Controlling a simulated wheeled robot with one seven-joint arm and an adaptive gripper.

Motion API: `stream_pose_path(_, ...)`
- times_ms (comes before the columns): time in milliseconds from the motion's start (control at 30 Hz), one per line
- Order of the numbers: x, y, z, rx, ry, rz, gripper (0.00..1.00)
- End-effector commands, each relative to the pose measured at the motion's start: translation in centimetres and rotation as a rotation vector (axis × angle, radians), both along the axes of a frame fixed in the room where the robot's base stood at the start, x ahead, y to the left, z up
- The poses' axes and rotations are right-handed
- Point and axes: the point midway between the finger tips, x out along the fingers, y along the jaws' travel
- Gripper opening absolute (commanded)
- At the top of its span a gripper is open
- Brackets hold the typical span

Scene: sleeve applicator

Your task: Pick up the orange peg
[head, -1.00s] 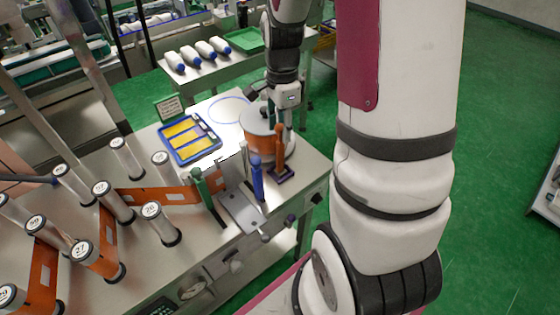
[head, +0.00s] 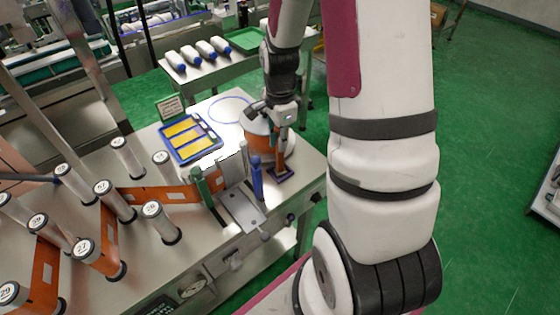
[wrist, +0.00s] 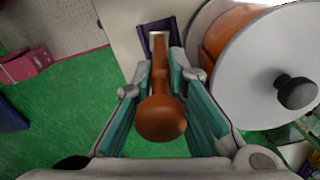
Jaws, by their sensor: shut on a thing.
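The orange peg (wrist: 160,118) points away from the camera in the wrist view, its round knob nearest and its shaft running up the picture. My gripper (wrist: 176,85) has its teal-lined fingers on either side of the peg and is shut on it. The peg's far end is at a small purple base (wrist: 175,34). I cannot tell whether the end still sits in the base. In the head view my gripper (head: 280,135) is low over the table's right end, above the purple base (head: 281,174), and largely hides the peg.
A large roll with a white disc top (wrist: 270,70) and black knob stands close to the right of my gripper in the wrist view. A blue peg (head: 256,178) and green peg (head: 200,186) stand left of it. A blue tray (head: 190,138) lies further left.

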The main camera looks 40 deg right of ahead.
Motion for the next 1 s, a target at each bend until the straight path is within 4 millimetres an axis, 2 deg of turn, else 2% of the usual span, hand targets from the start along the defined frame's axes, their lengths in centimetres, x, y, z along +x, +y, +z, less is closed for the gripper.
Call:
stream_pose_path(433,0.1,0.0,0.5,-0.002,-0.003,0.0,0.0)
stream_pose_path(567,0.1,0.0,1.6,-0.002,-0.004,0.0,0.0)
stream_pose_path(733,0.0,0.0,3.9,-0.002,-0.005,0.0,0.0)
stream_pose_path(1000,-5.7,1.5,4.1,0.0,-0.001,-0.001,0.0)
